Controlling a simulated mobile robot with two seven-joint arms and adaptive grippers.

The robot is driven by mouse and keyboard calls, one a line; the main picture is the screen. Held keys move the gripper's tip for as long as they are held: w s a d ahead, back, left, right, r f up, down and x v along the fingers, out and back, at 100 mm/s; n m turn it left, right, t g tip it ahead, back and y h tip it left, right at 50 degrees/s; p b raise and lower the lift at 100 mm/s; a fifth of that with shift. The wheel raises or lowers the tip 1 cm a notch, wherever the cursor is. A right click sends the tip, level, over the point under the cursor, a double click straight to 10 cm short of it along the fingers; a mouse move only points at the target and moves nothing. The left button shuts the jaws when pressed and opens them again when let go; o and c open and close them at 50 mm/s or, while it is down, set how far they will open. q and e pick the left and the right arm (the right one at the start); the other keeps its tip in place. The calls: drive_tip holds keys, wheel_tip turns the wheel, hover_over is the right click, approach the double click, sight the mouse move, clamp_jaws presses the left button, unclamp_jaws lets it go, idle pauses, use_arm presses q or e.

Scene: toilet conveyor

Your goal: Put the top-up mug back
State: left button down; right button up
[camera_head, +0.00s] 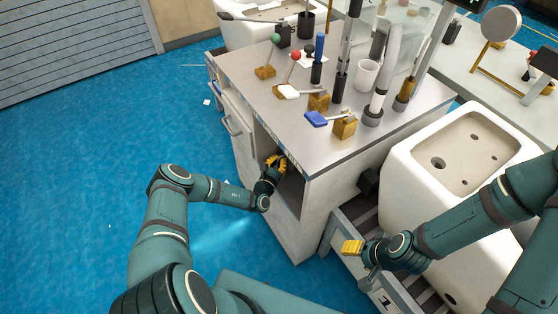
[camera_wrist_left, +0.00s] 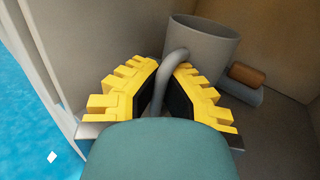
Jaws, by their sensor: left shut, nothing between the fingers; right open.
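A grey mug (camera_wrist_left: 203,45) stands inside the cabinet in the left wrist view, its curved handle (camera_wrist_left: 171,65) facing my left gripper. My left gripper (camera_head: 277,161) reaches into the open cabinet front. Its yellow fingers also show in the left wrist view (camera_wrist_left: 160,88), at the mug's handle; they are shut with nothing held. This mug cannot be made out in the head view. A pale mug (camera_head: 366,75) stands upright on the counter. My right gripper (camera_head: 351,247) is open and empty near an open drawer; its fingertips are small in view.
The counter (camera_head: 238,68) carries levers on wooden blocks and upright pipes. A brown block on a grey base (camera_wrist_left: 246,76) sits beside the mug inside the cabinet. A white basin unit (camera_head: 405,150) stands to the right. Blue floor at left is free.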

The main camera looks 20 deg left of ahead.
use_arm(q)
drive_tip(key=c, duration=1.1)
unclamp_jaws()
drive_tip(key=shift+o, duration=0.2)
drive_tip(key=s, duration=1.2)
drive_tip(key=shift+a+f, duration=0.15)
drive_tip(key=shift+a, duration=0.05)
